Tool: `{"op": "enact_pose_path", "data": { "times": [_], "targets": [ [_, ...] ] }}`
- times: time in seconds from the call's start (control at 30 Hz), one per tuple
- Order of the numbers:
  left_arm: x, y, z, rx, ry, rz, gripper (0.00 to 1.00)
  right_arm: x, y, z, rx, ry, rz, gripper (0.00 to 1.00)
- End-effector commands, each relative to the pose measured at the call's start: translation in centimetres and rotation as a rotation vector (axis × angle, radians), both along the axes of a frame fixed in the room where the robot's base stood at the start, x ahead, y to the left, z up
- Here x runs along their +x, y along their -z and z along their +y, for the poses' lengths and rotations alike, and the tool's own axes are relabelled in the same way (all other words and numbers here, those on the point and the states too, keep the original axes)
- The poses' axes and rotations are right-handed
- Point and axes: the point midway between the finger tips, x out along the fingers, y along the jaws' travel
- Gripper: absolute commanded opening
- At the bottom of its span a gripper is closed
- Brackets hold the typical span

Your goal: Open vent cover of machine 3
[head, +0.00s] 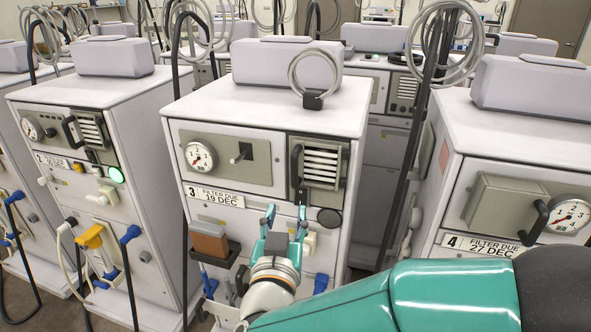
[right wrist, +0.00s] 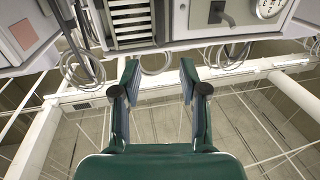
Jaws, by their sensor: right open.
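Machine 3 (head: 267,185) stands in the middle of the head view, with a "3 FILTER DUE 19 DEC" label. Its vent cover (head: 321,164) is a grey frame with white slats at the upper right of the front, with a black upright handle (head: 296,167) along its left edge. It looks closed. The right wrist view shows the slatted vent (right wrist: 131,20) at the top. My right gripper (head: 286,214) is open and empty, below and left of the vent cover, apart from the handle. The right wrist view shows both fingers (right wrist: 159,78) spread. My left gripper is not in view.
Machine 3 also has a gauge (head: 200,156), a switch (head: 241,153), and a brown block in a dark holder (head: 222,251) low on its front. Machine 2 (head: 87,180) stands left, machine 4 (head: 510,180) right. A black pole (head: 411,150) stands between machines 3 and 4.

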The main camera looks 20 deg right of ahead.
Motion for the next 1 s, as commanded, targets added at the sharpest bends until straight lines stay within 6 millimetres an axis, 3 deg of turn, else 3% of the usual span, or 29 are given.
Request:
{"op": "enact_pose_path", "data": {
  "times": [0.17, 0.7, 1.0],
  "targets": [
    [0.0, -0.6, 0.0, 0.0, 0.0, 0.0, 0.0, 2.3, 0.0, -1.2, -0.001, 0.005, 0.004, 0.43],
    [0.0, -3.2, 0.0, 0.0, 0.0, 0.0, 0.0, 12.5, 0.1, -5.4, 0.0, 0.001, 0.004, 0.43],
    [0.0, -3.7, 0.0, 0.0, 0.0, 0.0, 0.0, 14.8, 0.2, -6.2, -0.001, -0.003, 0.004, 0.43]
  ]
}}
